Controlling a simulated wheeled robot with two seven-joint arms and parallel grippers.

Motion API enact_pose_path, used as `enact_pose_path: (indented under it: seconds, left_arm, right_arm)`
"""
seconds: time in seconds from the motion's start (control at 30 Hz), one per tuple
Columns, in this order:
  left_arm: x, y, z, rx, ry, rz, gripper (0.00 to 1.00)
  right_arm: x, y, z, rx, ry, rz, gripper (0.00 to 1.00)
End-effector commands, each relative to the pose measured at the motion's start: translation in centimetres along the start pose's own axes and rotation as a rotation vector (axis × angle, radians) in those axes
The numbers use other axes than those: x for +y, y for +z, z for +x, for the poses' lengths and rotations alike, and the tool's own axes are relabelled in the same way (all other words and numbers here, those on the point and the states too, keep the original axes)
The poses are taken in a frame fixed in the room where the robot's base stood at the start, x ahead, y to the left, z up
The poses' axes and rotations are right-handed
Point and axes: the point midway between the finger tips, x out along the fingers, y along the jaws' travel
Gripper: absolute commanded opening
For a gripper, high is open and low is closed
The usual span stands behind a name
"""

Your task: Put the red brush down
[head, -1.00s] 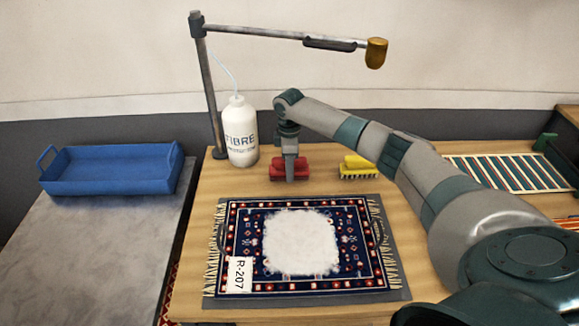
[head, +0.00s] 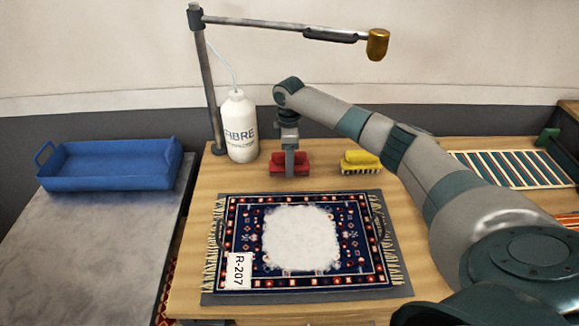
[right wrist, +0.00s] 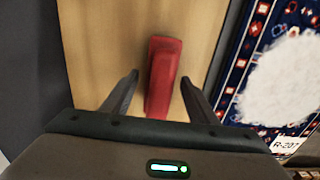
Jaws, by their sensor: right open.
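The red brush (head: 303,164) rests on the wooden table behind the rug, left of the yellow brush. In the right wrist view the red brush (right wrist: 162,75) lies between the two fingers, with gaps on both sides. My right gripper (head: 290,172) is above the brush in the head view and partly covers it. Its fingers (right wrist: 158,88) are open and apart from the brush. My left gripper is not in view.
A rug (head: 350,272) with white foam lies in front on a grey mat. A yellow brush (head: 362,160) stands to the right, and a white bottle (head: 239,125) to the left. A lamp arm (head: 270,28) reaches overhead. A blue tray (head: 110,165) sits on the grey side table.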

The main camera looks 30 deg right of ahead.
Motion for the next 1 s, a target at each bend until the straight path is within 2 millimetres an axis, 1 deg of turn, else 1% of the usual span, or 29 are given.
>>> enact_pose_path:
  seconds: [0.07, 0.17, 0.2, 0.3, 0.5, 0.63, 0.8, 1.0]
  left_arm:
    - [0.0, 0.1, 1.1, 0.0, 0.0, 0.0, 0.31]
    - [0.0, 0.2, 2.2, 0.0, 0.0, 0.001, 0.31]
    - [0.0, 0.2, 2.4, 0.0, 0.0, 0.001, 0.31]
    - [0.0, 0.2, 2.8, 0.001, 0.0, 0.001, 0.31]
    - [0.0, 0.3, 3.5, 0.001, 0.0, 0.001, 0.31]
    - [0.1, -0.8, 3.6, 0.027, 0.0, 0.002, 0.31]
    - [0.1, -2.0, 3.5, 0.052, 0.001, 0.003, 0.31]
    - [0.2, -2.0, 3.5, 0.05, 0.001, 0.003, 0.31]
  right_arm:
    - [0.1, 0.2, -1.1, 0.003, 0.004, 0.0, 0.54]
    - [-0.2, 0.6, -2.9, 0.003, 0.003, 0.0, 0.54]
    - [-0.2, 0.7, -3.9, 0.003, 0.004, 0.0, 0.54]
    - [-0.2, 0.6, -5.8, 0.002, 0.004, -0.001, 0.54]
    - [-0.3, 0.6, -8.9, 0.002, 0.001, 0.001, 0.54]
    - [-0.3, 0.7, -9.9, 0.001, 0.0, 0.0, 0.54]
    - [-0.3, 0.7, -10.3, 0.0, 0.0, 0.0, 0.54]
    - [-0.3, 0.7, -10.3, 0.0, -0.001, 0.001, 0.54]
